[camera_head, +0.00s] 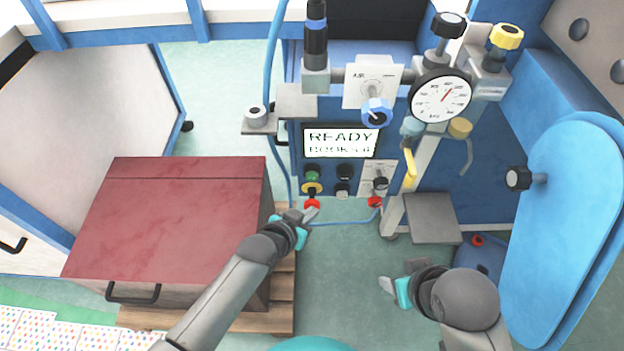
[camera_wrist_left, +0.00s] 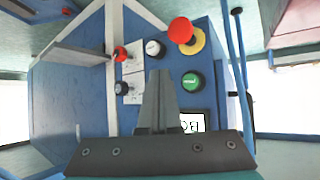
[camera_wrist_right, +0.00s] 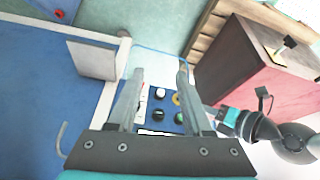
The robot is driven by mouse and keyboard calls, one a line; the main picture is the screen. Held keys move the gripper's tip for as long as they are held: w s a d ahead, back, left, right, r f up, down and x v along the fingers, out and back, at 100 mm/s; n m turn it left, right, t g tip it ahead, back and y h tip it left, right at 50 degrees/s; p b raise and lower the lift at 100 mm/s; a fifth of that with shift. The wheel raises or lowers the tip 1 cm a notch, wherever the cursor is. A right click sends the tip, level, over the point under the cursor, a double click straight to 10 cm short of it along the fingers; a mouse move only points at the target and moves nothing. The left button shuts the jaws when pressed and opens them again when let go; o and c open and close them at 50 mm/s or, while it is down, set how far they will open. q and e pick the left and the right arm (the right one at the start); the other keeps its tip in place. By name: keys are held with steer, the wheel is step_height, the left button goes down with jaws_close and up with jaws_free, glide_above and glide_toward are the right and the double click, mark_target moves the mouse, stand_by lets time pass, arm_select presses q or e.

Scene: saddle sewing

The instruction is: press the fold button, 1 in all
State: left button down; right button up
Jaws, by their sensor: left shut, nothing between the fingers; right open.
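The blue control panel carries a green button (camera_head: 312,172), a black button (camera_head: 344,171), a pale button (camera_head: 342,189) and a red mushroom button (camera_head: 312,204) on a yellow collar. No label reading "fold" is legible. The green button (camera_wrist_left: 192,80) and red mushroom button (camera_wrist_left: 181,30) also show in the left wrist view. My left gripper (camera_head: 306,214) is shut and empty in front of the panel, near the red button in the head view; contact cannot be told. Its fingers (camera_wrist_left: 158,95) hide part of the panel. My right gripper (camera_head: 387,285) is open and empty, lower right, away from the panel.
A lit screen (camera_head: 340,141) reads READY above the buttons. A pressure gauge (camera_head: 441,98) and valves stand above right. A red-topped cabinet (camera_head: 170,210) is at left, on wooden slats. A blue padded board (camera_head: 565,220) is at right. A grey plate (camera_head: 432,217) juts out low.

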mark_target(312, 175)
arm_select(q)
steer(key=w+b, duration=0.3)
steer(key=w, duration=0.3)
steer(key=shift+w+b, duration=0.35)
arm_select(e)
steer(key=w+a+t+y, duration=0.3)
steer(key=w+a+t, duration=0.2)
steer(key=a+t, duration=0.1)
steer(key=shift+w+a+r+n, duration=0.15)
steer(key=shift+a+r+n, duration=0.15)
steer(key=shift+a+r, duration=0.15)
stand_by(0.6)
arm_select(q)
steer(key=shift+w, duration=0.15)
stand_by(0.5)
steer(key=shift+w, duration=0.3)
arm_select(e)
steer(key=shift+f, duration=0.1)
